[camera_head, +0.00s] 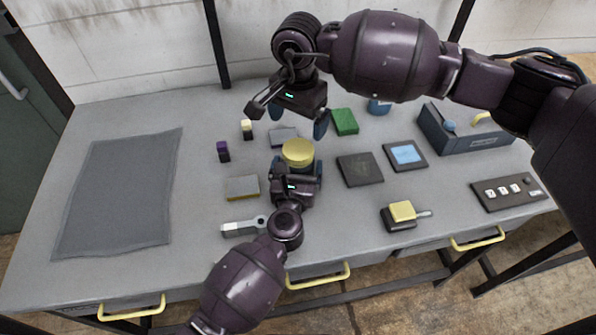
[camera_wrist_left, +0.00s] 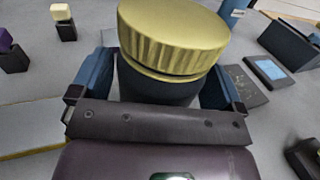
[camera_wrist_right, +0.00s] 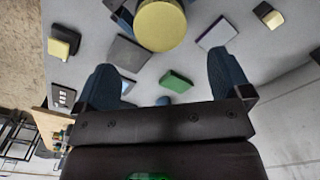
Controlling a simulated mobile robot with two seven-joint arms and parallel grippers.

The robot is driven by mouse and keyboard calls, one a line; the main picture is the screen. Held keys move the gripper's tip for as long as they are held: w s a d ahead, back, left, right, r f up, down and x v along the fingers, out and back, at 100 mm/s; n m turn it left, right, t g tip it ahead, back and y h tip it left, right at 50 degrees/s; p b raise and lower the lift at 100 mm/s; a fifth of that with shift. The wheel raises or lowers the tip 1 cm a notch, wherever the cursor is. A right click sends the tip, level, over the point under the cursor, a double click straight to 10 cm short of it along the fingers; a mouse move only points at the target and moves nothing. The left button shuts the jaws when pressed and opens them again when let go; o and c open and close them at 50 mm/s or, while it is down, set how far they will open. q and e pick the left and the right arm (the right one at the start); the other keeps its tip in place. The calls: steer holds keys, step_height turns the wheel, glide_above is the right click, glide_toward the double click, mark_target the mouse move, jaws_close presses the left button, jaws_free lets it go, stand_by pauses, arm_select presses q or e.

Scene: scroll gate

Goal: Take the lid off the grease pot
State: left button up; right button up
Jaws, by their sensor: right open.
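The grease pot is a dark cylinder (camera_wrist_left: 158,88) with a ribbed yellow lid (camera_head: 298,153) seated on top, standing near the middle of the bench. The lid fills the upper part of the left wrist view (camera_wrist_left: 185,40). My left gripper (camera_head: 298,170) is shut on the pot's body from the front, one blue finger on each side, below the lid. My right gripper (camera_head: 298,120) is open and empty, above and behind the pot. In the right wrist view the lid (camera_wrist_right: 160,25) lies beyond the spread fingertips, apart from them.
A toolbox (camera_head: 465,130) stands at right. A grey mat (camera_head: 118,195) lies at left.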

mark_target(298, 149)
arm_select(q)
steer(key=c, duration=1.2)
steer(key=shift+c, duration=1.3)
arm_select(e)
steer(key=shift+w+r, duration=0.1)
steer(key=shift+r, duration=0.15)
arm_select(q)
steer(key=shift+c, duration=0.2)
arm_select(e)
steer(key=shift+w+r, duration=0.2)
steer(key=shift+r, duration=0.05)
steer(key=shift+d+r, duration=0.1)
steer(key=shift+d, duration=0.05)
steer(key=m, duration=0.5)
steer(key=shift+d+m, duration=0.1)
steer(key=shift+m, duration=0.2)
steer(key=m, duration=0.5)
steer(key=shift+s+f+m+h, duration=0.1)
steer(key=shift+f+m+h, duration=0.2)
steer(key=m, duration=0.5)
steer(key=shift+s+f, duration=0.15)
steer(key=shift+f, duration=0.15)
steer(key=m, duration=0.6)
steer(key=shift+a, duration=0.25)
steer(key=shift+f, duration=4.05)
